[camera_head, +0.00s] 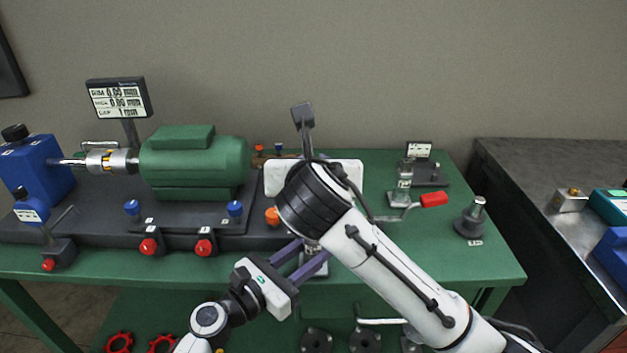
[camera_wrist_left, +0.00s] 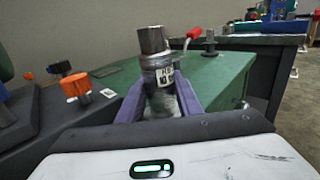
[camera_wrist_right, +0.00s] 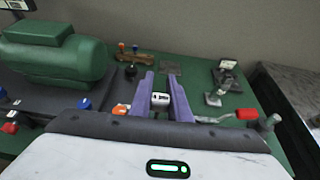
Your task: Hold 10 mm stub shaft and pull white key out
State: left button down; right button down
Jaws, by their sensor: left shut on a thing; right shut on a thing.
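The stub shaft, a grey metal cylinder with a white label, stands upright in the left wrist view (camera_wrist_left: 152,40). My left gripper (camera_wrist_left: 161,84) is shut around its lower part with purple fingers. In the head view, my left gripper (camera_head: 308,258) reaches in from the lower left, and the shaft is mostly hidden. My right gripper (camera_wrist_right: 157,76) is shut on a small pale piece, apparently the white key (camera_wrist_right: 160,99). Its dark end shows between the purple fingers. In the head view, my right arm hides its fingertips. The right gripper is not visible in the left wrist view.
A green motor (camera_head: 195,165) and blue unit (camera_head: 40,170) stand left on the green bench (camera_head: 440,250). A red-handled tool (camera_head: 433,199), a small stand (camera_head: 402,185) and a grey post (camera_head: 471,218) are right. An orange knob (camera_head: 272,216) is close to the grippers.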

pick_arm(q)
jog(key=c, duration=1.2)
grip_release()
jog(key=shift+a, duration=0.1)
